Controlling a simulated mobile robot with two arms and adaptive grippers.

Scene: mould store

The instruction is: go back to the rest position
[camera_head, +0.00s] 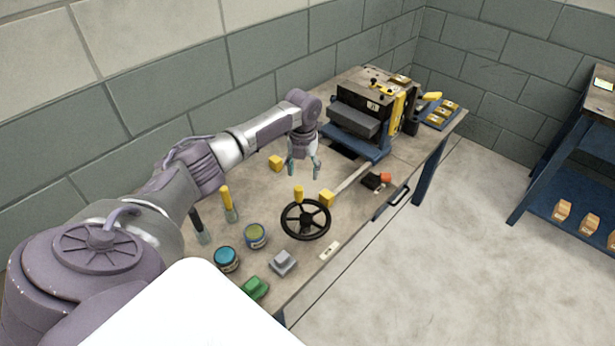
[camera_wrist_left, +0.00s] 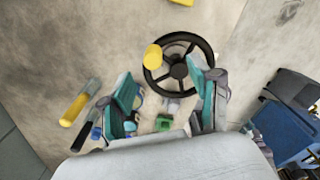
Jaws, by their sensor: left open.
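My left gripper (camera_head: 303,166) hangs above the workbench (camera_head: 262,195), fingers pointing down. Its two teal-tipped fingers are apart with nothing between them. In the left wrist view my left gripper (camera_wrist_left: 163,97) also shows open, above a black handwheel (camera_wrist_left: 180,72) with a yellow knob. In the head view the handwheel (camera_head: 306,219) lies on the bench nearer to me than the gripper, apart from it. My left arm reaches in from the left, stretched out over the bench. My right gripper is in neither view.
A machine (camera_head: 366,112) on a blue base stands at the back of the bench. Yellow-handled tools (camera_head: 229,204), a blue tin (camera_head: 227,259), a green block (camera_head: 255,288) and a grey block (camera_head: 283,262) stand at the near end. A block wall runs along the left.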

